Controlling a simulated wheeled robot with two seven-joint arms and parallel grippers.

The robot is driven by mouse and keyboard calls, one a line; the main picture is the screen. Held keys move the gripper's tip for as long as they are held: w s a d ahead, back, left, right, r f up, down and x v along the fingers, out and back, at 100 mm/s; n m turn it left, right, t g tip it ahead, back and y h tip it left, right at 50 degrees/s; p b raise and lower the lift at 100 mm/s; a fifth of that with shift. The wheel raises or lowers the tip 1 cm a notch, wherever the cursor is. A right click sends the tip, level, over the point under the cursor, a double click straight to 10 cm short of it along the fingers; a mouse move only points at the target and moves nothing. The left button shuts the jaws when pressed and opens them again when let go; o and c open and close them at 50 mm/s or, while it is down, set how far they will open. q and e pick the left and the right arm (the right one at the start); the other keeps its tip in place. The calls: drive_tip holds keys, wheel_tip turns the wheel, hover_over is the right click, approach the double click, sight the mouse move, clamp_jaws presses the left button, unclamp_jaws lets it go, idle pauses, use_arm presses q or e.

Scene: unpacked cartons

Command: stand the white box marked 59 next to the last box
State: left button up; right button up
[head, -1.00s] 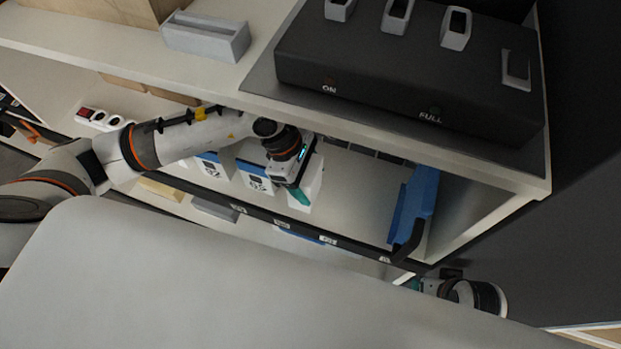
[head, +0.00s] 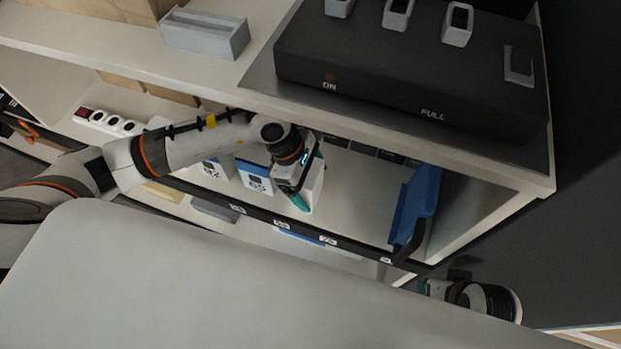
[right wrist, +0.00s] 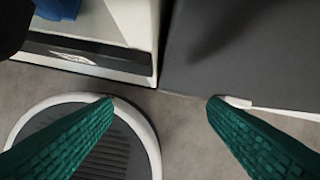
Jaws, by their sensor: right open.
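A white box (head: 316,186) stands on the lower shelf level, partly behind my left gripper (head: 299,199). Its number is hidden. One teal finger of the left gripper shows in front of this box; the other finger is hidden, so I cannot tell whether the jaws grip it. Just left of it stands a white and blue box (head: 257,178) with a number that looks like 65. A similar box (head: 215,168) stands farther left. My right gripper (right wrist: 165,100) is open and empty in the right wrist view, away from the boxes.
A blue upright piece (head: 415,205) stands at the shelf's right end, with clear shelf between it and the white box. A dark rail (head: 282,224) with labels runs along the shelf front. The upper board (head: 390,130) overhangs the boxes.

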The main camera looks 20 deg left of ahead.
sight(248, 153)
use_arm(q)
drive_tip(key=shift+r, duration=0.1)
use_arm(e)
drive_tip(key=shift+w+r, duration=0.1)
use_arm(q)
drive_tip(key=p+v, duration=0.1)
drive_tip(key=v, duration=0.3)
drive_tip(key=shift+a+r, duration=0.15)
drive_tip(key=shift+r, duration=0.15)
drive_tip(key=a, duration=1.2)
drive_tip(key=shift+w+r, duration=0.1)
drive_tip(key=shift+w, duration=0.1)
use_arm(e)
wheel_tip(248, 153, down, 2)
drive_tip(key=shift+w, duration=0.1)
